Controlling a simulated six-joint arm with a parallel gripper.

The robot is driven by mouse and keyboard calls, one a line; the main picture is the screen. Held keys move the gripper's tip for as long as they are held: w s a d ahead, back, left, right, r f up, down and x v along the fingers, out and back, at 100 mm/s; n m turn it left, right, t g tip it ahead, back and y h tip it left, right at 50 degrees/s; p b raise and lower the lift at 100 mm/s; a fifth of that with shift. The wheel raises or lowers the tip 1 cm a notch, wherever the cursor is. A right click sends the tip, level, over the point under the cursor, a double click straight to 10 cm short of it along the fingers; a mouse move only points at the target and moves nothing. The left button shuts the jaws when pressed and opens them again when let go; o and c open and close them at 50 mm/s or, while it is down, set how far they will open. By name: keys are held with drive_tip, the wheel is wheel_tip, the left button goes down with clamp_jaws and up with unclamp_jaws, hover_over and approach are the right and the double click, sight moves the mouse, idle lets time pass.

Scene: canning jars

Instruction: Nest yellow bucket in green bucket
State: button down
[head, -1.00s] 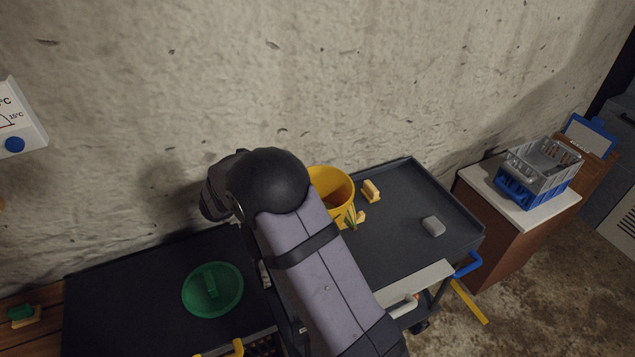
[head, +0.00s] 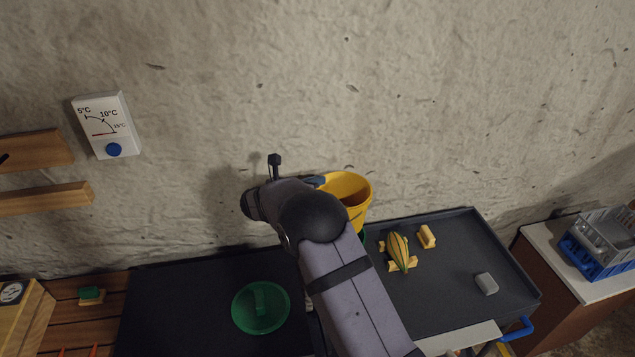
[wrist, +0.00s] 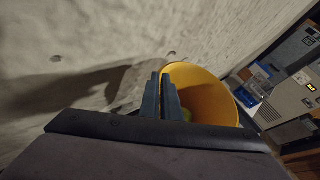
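The yellow bucket (head: 357,197) is held up near the wall, above the left end of the grey cart top, roughly upright with its open mouth showing. My gripper (head: 318,181) is at its left rim. In the wrist view, the two fingers (wrist: 162,98) are close together on the rim of the yellow bucket (wrist: 205,95), one inside and one outside. A small piece of the green bucket (head: 363,236) shows below the yellow bucket; my arm and the yellow bucket hide the rest. I cannot tell whether the two buckets touch.
A striped yellow-green gourd (head: 398,252), yellow blocks (head: 427,237) and a grey block (head: 486,284) are on the grey cart (head: 450,285). A wall gauge (head: 106,126) hangs left.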

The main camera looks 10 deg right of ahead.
drive_tip(key=shift+f, duration=0.1)
drive_tip(key=shift+f+b, duration=1.6)
drive_tip(key=shift+f, duration=0.05)
drive_tip(key=shift+a+f+b, duration=0.1)
drive_tip(key=shift+f+b, duration=1.65)
drive_tip(key=shift+f, duration=0.35)
drive_tip(key=shift+f+b, duration=1.65)
drive_tip(key=shift+f, duration=0.4)
